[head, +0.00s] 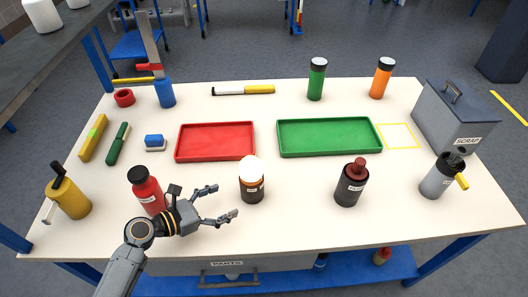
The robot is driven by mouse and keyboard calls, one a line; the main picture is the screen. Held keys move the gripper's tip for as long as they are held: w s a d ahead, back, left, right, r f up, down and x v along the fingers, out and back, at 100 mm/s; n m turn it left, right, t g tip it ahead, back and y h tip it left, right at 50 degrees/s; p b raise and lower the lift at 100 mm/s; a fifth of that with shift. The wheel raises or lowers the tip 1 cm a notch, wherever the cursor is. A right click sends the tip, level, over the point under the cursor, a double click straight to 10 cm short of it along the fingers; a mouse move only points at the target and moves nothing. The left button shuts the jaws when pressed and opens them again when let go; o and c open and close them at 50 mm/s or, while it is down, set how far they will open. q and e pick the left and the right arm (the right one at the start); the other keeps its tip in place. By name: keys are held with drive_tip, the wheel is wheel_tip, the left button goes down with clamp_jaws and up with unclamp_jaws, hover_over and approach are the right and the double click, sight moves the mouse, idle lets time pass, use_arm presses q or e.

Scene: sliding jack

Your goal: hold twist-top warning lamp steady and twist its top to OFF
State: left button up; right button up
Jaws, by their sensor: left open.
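A short dark brown cylinder with a bright white domed top (251,180) stands upright in the front middle of the table; it looks like the warning lamp. A label shows on its front, too small to read. My left gripper (225,201) is open and empty just left of it, with its fingers spread toward it. A small gap shows between the fingertips and the lamp. My right gripper is not in view.
A red bottle (147,188) stands close behind my left wrist. A dark bottle with a red-brown cap (351,184) stands to the right. A red tray (216,158) and a green tray (330,152) lie behind. The table front right of the lamp is clear.

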sight(242, 193)
use_arm(q)
drive_tip(key=b+x, duration=0.1)
drive_tip(key=x, duration=0.2)
drive_tip(key=shift+f+b, duration=0.2)
drive_tip(key=shift+b, duration=0.2)
drive_tip(key=x, duration=0.4)
drive_tip(key=shift+w+d+r+b, duration=0.15)
drive_tip(key=shift+w+d+b, duration=0.15)
drive_tip(key=shift+d, duration=0.1)
drive_tip(key=shift+x, duration=0.8)
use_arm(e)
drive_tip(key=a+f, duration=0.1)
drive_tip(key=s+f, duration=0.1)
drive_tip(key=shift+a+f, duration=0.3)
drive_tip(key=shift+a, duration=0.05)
use_arm(q)
drive_tip(key=c, duration=0.8)
drive_tip(key=shift+c, duration=0.5)
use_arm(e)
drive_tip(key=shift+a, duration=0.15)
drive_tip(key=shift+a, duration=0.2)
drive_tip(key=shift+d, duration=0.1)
